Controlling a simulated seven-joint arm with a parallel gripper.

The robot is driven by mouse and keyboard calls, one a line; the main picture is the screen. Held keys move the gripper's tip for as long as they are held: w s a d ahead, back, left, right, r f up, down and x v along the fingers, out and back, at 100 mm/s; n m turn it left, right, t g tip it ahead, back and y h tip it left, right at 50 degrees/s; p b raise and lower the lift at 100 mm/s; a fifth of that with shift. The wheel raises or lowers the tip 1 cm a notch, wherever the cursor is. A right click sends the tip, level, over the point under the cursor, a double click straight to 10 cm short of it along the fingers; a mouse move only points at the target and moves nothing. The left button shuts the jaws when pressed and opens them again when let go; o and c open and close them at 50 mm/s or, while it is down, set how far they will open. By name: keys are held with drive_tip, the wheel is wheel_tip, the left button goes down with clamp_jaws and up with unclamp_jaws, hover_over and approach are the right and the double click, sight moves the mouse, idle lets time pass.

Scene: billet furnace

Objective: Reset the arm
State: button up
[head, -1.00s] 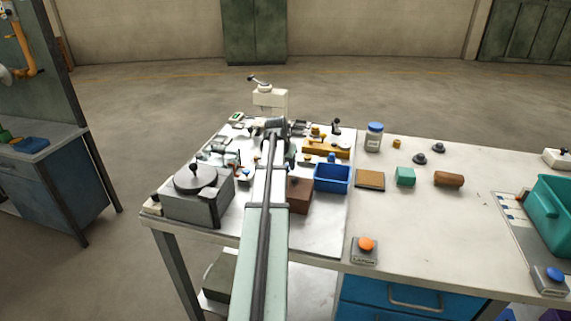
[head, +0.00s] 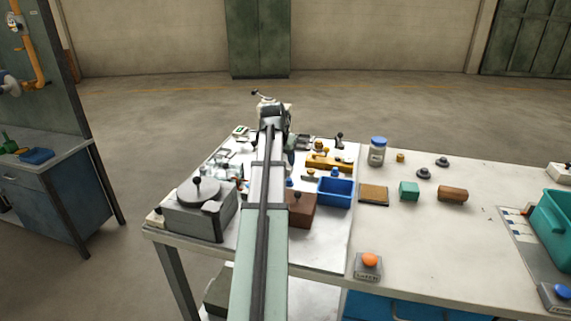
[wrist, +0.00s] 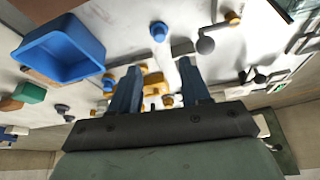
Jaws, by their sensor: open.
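My arm stretches forward over the left part of the workbench (head: 450,235) in the head view. In the wrist view my gripper (wrist: 158,72) has its two dark blue fingers apart, with a clear gap between them and nothing held. Beyond the fingers a yellow fixture (wrist: 153,84) and several small knobs show on the bench. In the head view the arm's end hides the gripper fingers, and the arm covers part of the bench's left side.
A grey box with a round lid (head: 199,208) stands left of my arm. A brown block (head: 301,208), a blue bin (head: 336,191) and the yellow fixture (head: 330,161) lie right of it. A blue-capped jar (head: 377,152) stands farther right.

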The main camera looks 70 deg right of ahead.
drive_tip(key=shift+a+r, duration=0.15)
drive_tip(key=shift+r, duration=0.15)
idle(0.5)
